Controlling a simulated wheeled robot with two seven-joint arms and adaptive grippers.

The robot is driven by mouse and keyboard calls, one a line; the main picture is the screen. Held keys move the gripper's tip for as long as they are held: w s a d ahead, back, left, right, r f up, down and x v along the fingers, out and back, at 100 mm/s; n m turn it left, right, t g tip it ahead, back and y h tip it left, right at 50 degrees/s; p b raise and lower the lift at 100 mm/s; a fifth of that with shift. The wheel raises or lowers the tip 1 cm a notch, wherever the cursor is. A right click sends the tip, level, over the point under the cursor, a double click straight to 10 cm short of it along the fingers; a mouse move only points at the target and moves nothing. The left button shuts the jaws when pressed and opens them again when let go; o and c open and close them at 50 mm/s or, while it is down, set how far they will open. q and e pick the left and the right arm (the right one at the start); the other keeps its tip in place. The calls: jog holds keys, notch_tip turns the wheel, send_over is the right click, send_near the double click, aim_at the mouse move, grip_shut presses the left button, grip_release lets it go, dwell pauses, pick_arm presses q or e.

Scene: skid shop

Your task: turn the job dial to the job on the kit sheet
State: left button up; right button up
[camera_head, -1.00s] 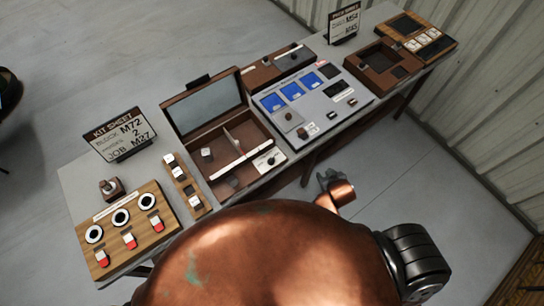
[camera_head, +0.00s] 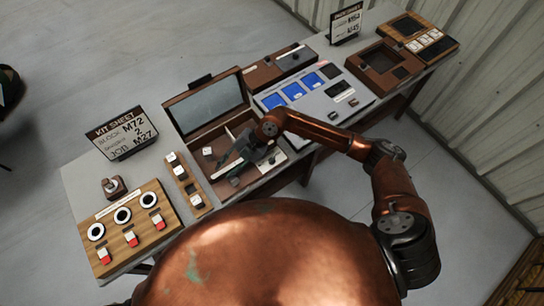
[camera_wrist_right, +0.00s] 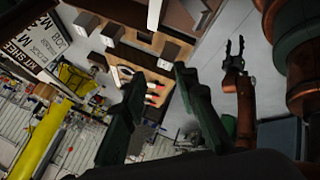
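The kit sheet (camera_head: 124,133) stands at the back left of the table in the head view and reads block M72, a 2, and job M27. An open brown case (camera_head: 204,106) has a white dial panel (camera_head: 276,164) at its right front. My right arm partly covers the panel, and the dial's setting cannot be read. My right gripper (camera_head: 232,170) is open and empty above the case, left of the panel. It shows with fingers apart in the right wrist view (camera_wrist_right: 157,82). My left gripper (camera_wrist_right: 234,48) shows open and empty only in that view.
A wooden board (camera_head: 147,230) with white rings and red-and-white switches lies at the left. A narrow switch strip (camera_head: 181,172) lies beside the case. A grey panel with blue screens (camera_head: 337,105) and a brown tray (camera_head: 360,70) stand to the right.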

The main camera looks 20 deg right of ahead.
jog(key=w+d+f+h, duration=0.2)
jog(key=d+f+h, duration=0.15)
jog(key=d, duration=0.35)
jog(key=m+h, duration=0.2)
jog(key=h, duration=0.3)
send_over(272, 158)
jog(key=shift+s+f+t, duration=0.1)
jog(key=shift+f+t, duration=0.2)
jog(key=shift+f, duration=0.35)
notch_tip(272, 158, down, 6)
jog(key=shift+r+p, duration=0.1)
jog(key=shift+p, duration=0.3)
jog(key=shift+f, duration=0.75)
jog(key=shift+c, duration=0.5)
grip_shut()
